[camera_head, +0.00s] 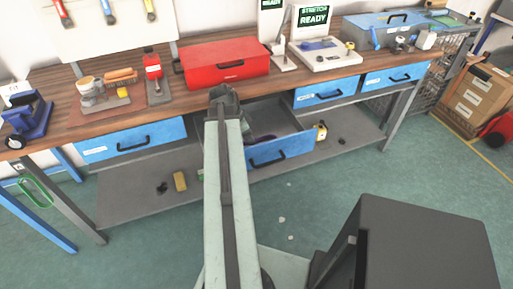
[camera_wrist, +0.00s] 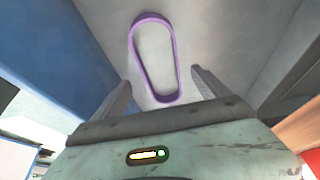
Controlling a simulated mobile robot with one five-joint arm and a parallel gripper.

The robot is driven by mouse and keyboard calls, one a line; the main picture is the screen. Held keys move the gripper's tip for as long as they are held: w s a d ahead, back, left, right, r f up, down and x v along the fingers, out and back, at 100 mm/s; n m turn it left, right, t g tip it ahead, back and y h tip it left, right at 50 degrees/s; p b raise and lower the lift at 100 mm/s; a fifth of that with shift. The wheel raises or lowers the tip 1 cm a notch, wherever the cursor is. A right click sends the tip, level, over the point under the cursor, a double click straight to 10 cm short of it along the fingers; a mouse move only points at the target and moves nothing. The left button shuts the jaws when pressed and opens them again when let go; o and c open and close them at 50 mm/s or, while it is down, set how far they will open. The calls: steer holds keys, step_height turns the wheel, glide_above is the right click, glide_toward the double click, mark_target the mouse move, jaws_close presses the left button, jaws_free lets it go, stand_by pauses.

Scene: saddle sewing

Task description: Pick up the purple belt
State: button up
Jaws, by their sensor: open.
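The purple belt (camera_wrist: 137,62) is a narrow closed loop lying on the grey floor of an open drawer, ahead of my gripper in the wrist view. In the head view a small purple part (camera_head: 264,138) shows inside the open drawer (camera_head: 281,152). My gripper (camera_wrist: 160,88) is open, with one finger on each side of the belt's near end. Nothing is between the fingers that I can see held. Whether the fingers touch the drawer floor I cannot tell. In the head view my arm hides part of the drawer, and the fingers are not clear.
The drawer's blue front wall (camera_wrist: 60,50) stands close on the left in the wrist view. A red toolbox (camera_head: 222,62) sits on the wooden workbench (camera_head: 300,84) above the drawer. A green loop (camera_head: 36,192) hangs at the bench's left end. Blue closed drawers flank the open one.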

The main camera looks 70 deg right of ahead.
steer(key=b+x, duration=0.3)
steer(key=x, duration=0.1)
steer(key=shift+w+f, duration=0.1)
steer(key=shift+f, duration=0.15)
steer(key=shift+r, duration=0.2)
steer(key=c, duration=1.5)
step_height(320, 180, up, 10)
steer(key=p, duration=1)
steer(key=shift+p, duration=0.3)
